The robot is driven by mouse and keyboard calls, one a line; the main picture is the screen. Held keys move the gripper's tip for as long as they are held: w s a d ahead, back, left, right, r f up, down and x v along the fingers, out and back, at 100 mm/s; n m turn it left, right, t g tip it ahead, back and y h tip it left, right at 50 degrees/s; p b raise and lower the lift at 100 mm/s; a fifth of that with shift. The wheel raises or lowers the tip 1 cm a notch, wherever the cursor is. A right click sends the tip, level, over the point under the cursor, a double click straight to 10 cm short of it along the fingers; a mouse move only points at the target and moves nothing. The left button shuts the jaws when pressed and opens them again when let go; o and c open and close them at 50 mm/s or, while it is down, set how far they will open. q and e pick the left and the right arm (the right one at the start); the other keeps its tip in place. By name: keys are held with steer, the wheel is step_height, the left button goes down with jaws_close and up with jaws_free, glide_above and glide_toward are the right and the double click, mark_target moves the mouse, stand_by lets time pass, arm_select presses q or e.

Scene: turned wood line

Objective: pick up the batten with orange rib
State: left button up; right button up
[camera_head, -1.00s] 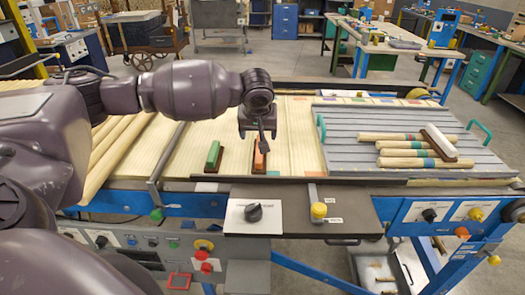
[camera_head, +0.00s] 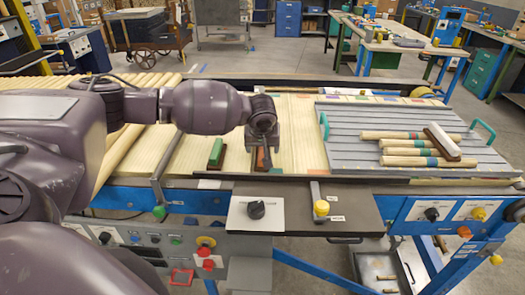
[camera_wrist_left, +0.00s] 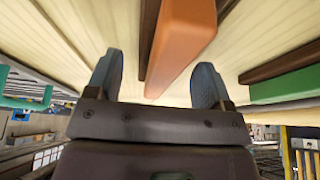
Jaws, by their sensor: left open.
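The batten with orange rib (camera_head: 259,160) lies on the pale slatted bed, partly hidden behind my left gripper (camera_head: 264,158). In the left wrist view its orange rib (camera_wrist_left: 184,38) stands on a dark brown base, its near end between the lines of the two fingers. My left gripper is open there, also in the left wrist view (camera_wrist_left: 157,78), with a gap on each side of the rib. Whether the fingers reach down past the rib is not clear. My right gripper is out of view.
A batten with green rib (camera_head: 216,153) lies just left, showing in the left wrist view (camera_wrist_left: 285,85) at the right. A grey ribbed panel (camera_head: 345,150) to the right bears turned sticks (camera_head: 410,152) and a white-ribbed batten (camera_head: 441,142). A dark rail (camera_head: 340,179) runs along the front.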

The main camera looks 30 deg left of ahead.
arm_select(q)
steer(key=shift+c, duration=0.4)
steer(key=c, duration=1)
steer(key=shift+o, duration=0.2)
steer(key=shift+r, duration=0.1)
